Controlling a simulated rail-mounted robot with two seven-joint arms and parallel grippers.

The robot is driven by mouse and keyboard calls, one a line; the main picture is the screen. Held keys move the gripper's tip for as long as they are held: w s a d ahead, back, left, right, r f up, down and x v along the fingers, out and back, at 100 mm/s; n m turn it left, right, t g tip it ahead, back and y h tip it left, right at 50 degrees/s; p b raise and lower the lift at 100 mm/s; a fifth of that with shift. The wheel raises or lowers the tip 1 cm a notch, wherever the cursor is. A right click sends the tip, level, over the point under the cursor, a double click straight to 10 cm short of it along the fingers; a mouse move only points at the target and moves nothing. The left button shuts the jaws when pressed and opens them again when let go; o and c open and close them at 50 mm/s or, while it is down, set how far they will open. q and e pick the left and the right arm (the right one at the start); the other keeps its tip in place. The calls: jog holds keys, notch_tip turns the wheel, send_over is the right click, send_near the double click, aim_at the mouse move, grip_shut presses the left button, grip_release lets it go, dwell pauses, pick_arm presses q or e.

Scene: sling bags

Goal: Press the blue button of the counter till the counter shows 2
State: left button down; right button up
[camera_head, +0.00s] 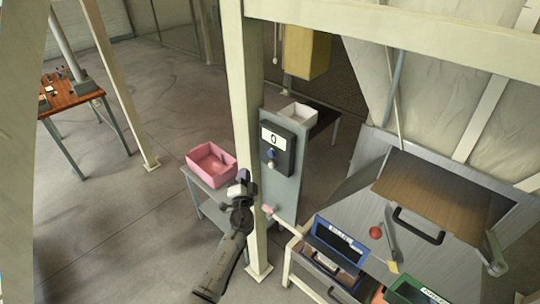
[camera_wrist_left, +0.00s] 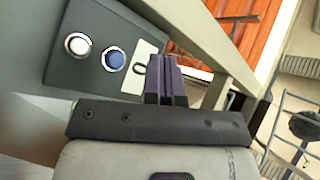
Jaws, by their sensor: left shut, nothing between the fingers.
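The counter (camera_head: 290,147) is a dark box on a grey upright panel, and its white display (camera_head: 273,138) reads 0. Below the display are a blue button (camera_head: 271,154) and a white button (camera_head: 271,165). In the left wrist view the blue button (camera_wrist_left: 114,59) sits between the white button (camera_wrist_left: 77,44) and the display (camera_wrist_left: 144,66). My left gripper (camera_head: 243,176) is shut and empty, to the left of the counter and a little lower. Its shut fingers (camera_wrist_left: 165,75) show beside the display end of the box, apart from the blue button. My right gripper is not in view.
A cream post (camera_head: 245,80) stands just left of the counter, close to my left gripper. A pink bin (camera_head: 211,160) sits on a low table behind the arm. At the right are a sloped chute (camera_head: 365,215) and blue and green bins (camera_head: 340,243).

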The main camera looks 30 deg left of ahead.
aim_at(271, 153)
pick_arm(q)
jog(key=shift+w, duration=0.1)
jog(key=w+d+b, duration=0.1)
jog(key=w+b, duration=0.4)
jog(key=w, duration=0.3)
jog(key=shift+w, duration=0.25)
jog(key=shift+d, duration=0.1)
dwell(0.7)
dwell(0.7)
dwell(0.6)
jog(key=shift+w+b, duration=0.45)
jog(key=shift+b, duration=0.25)
